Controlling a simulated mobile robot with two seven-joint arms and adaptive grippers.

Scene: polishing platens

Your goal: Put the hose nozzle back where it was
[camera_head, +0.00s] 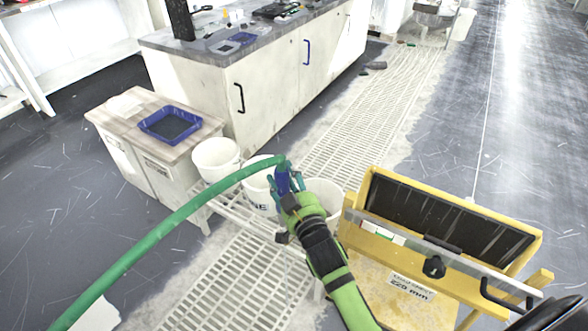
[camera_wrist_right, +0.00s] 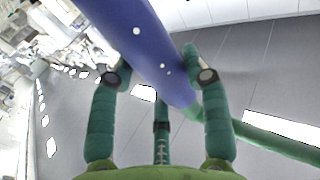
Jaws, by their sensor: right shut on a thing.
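The hose nozzle (camera_head: 282,181) is a blue piece at the end of a green hose (camera_head: 165,229). My right gripper (camera_head: 287,186) is shut on the nozzle, above white buckets. In the right wrist view the nozzle (camera_wrist_right: 150,50) is a thick blue tube with white specks between the green fingers of the right gripper (camera_wrist_right: 153,75). The hose (camera_wrist_right: 275,144) runs off to the right there. In the head view it arcs down to the lower left. My left gripper is not in view.
White buckets (camera_head: 215,158) stand on a low white rack beneath the nozzle. A yellow machine (camera_head: 410,300) stands close on the right. A blue tray (camera_head: 170,123) lies on a small cabinet at left. Floor grating (camera_head: 370,115) runs past a long counter (camera_head: 225,75).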

